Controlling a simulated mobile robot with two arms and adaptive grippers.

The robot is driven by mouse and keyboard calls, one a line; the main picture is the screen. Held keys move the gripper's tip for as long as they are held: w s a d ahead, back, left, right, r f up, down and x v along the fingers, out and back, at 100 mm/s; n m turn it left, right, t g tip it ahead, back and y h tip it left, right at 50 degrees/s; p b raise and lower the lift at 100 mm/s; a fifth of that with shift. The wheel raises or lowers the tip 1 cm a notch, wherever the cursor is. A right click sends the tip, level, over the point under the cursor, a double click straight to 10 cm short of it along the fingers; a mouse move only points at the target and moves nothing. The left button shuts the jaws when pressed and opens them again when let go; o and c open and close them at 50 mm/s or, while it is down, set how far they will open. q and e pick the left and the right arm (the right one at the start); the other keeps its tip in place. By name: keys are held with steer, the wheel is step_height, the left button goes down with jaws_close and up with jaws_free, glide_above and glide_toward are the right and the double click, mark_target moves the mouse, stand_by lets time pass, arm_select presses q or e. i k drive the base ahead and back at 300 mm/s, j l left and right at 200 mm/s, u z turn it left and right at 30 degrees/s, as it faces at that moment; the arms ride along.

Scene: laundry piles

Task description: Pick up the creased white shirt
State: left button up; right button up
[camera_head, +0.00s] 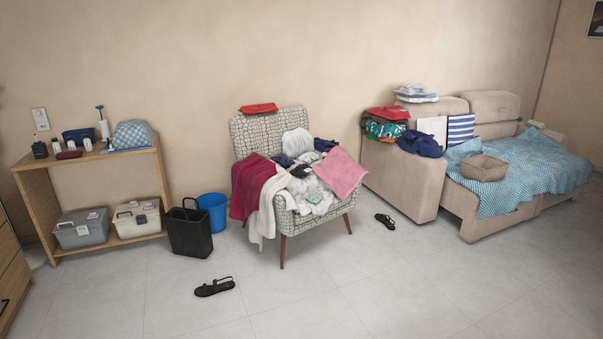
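A pile of clothes lies on the patterned armchair (330,213) in the middle of the room. Several white pieces are in it. A creased white cloth (267,208) hangs over the chair's left arm, beside a dark red cloth (248,185). Another white piece (296,142) rests against the backrest. A pale, patterned piece (316,197) lies at the front of the seat, next to a pink towel (342,174). I cannot tell which white piece is the shirt; the pieces overlap and partly hide each other. Neither of my grippers is in view.
Sandals lie on the floor, one in front (214,287), one right of the chair (385,221). A beige sofa (400,180) stands right. The front floor is mostly clear.

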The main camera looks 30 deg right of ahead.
mark_target(308, 157)
steer(key=i+j+u, duration=0.15)
steer(key=u, duration=0.35)
steer(key=i+u, duration=0.25)
steer(key=u, duration=0.25)
steer(key=i+l+z, duration=0.2)
steer(key=i+z, duration=0.75)
steer(key=i, duration=0.15)
steer(key=i+j+z, duration=0.2)
steer(key=i+z, duration=0.25)
steer(key=i+j+z, duration=0.45)
steer(key=i, duration=0.15)
steer(key=i+l+z, duration=0.25)
steer(key=z, duration=0.15)
steer(key=i+z, duration=0.85)
steer(key=i+j+z, duration=0.15)
steer(key=i+z, duration=0.3)
steer(key=i, duration=1.85)
steer(key=i+l+u, duration=0.25)
steer(key=i, duration=0.2)
steer(key=i+l+u, duration=0.2)
steer(key=i, duration=0.25)
steer(key=i+l+u, duration=0.25)
steer(key=i, duration=0.2)
steer(key=u, duration=2.75)
